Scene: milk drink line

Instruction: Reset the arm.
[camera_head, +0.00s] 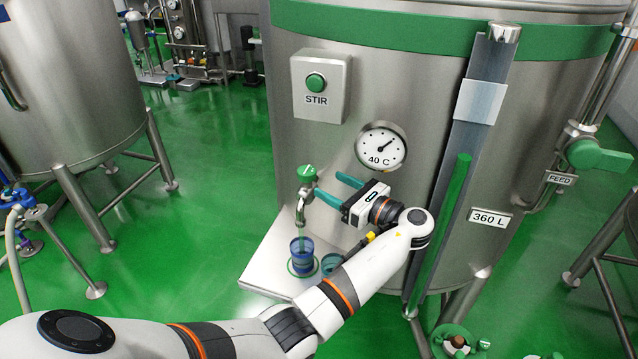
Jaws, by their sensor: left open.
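My left arm reaches in from the lower left to the front of a steel tank. My left gripper (326,186) is open, with its teal fingers apart and pointing left at the small tap (305,195) with a green top. No object shows between the fingers. A blue cup (302,247) stands under the tap's spout on a green ring on the pale shelf (262,262). A second teal cup (331,263) stands to its right, partly hidden by my arm. My right gripper is not in view.
The tank (420,80) carries a STIR button box (321,86), a 40 C dial (381,147), a green level tube (445,230) and a 360 L label (489,218). A FEED valve (598,156) is at the right. Green floor (200,230) is open at left.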

